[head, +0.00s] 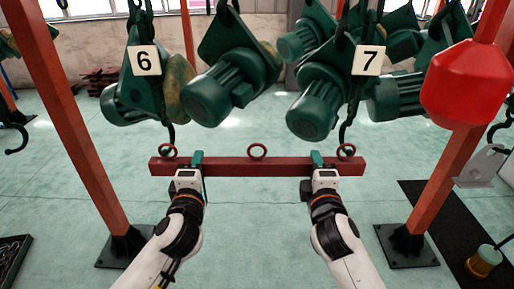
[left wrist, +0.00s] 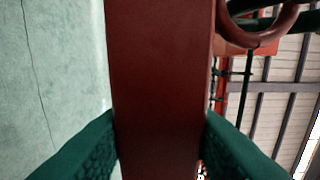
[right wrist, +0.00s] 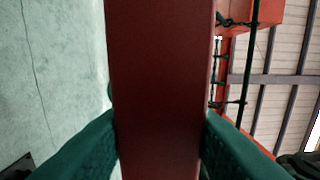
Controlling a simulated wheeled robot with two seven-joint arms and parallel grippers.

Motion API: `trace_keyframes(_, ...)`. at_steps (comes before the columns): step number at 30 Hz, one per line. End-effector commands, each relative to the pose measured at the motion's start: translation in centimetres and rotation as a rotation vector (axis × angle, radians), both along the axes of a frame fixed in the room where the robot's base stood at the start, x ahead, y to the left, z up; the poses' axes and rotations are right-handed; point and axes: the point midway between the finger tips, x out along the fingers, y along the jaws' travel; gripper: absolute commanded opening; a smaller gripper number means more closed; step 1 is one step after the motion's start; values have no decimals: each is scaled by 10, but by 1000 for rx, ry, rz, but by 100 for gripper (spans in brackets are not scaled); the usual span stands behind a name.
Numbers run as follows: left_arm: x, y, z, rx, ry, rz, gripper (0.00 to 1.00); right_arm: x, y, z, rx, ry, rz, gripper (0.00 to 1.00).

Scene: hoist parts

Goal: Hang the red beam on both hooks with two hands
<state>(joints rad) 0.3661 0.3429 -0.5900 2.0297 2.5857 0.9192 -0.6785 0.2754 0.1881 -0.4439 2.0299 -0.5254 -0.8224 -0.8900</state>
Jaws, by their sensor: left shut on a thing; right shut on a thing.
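The left hook (head: 171,136) hangs under hoist 6 near the left ring (head: 168,152). The right hook (head: 343,134) hangs under hoist 7 near the right ring (head: 346,151). I cannot tell whether either hook is through its ring.
Green hoist 6 (head: 133,92) and hoist 7 (head: 318,104) hang above the beam. Red posts (head: 77,125) and (head: 440,190) stand left and right. A red buoy-like weight (head: 468,84) hangs at the right.

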Motion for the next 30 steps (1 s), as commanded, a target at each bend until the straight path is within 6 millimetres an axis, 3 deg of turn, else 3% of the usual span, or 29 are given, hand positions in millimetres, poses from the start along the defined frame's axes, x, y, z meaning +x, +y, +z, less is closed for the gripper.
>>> trace_keyframes(30, 12, 1, -3, 1, -2, 2, 13, 12, -1, -3, 0, -2, -1, 13)
